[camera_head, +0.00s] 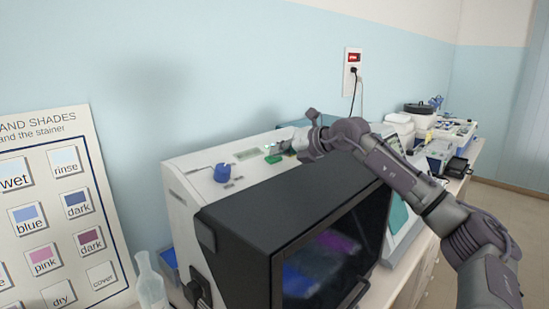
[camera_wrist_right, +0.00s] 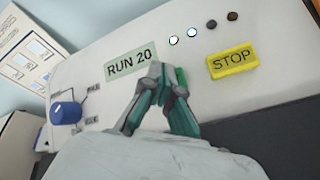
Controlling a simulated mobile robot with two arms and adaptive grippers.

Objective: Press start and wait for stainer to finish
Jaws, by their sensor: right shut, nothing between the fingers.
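The stainer (camera_head: 185,190) is a white machine with a dark front window, on the counter in the head view. Blue and purple shapes show dimly behind the window. In the right wrist view its panel has a display (camera_wrist_right: 131,60) reading "RUN 20", a yellow STOP button (camera_wrist_right: 233,63), a blue knob (camera_wrist_right: 66,112) and a row of small lamps, two lit and two dark. The green button (camera_wrist_right: 181,77) is mostly hidden behind my right gripper (camera_wrist_right: 167,72); it also shows in the head view (camera_head: 273,159). My right gripper is shut and empty, its tips at the green button; contact is unclear. My left gripper is out of view.
A chart board (camera_head: 50,215) with coloured labels leans at the left. A clear bottle (camera_head: 150,285) stands by the stainer's left side. More lab devices (camera_head: 440,150) crowd the counter to the right. A wall socket (camera_head: 353,75) has a plugged-in cord.

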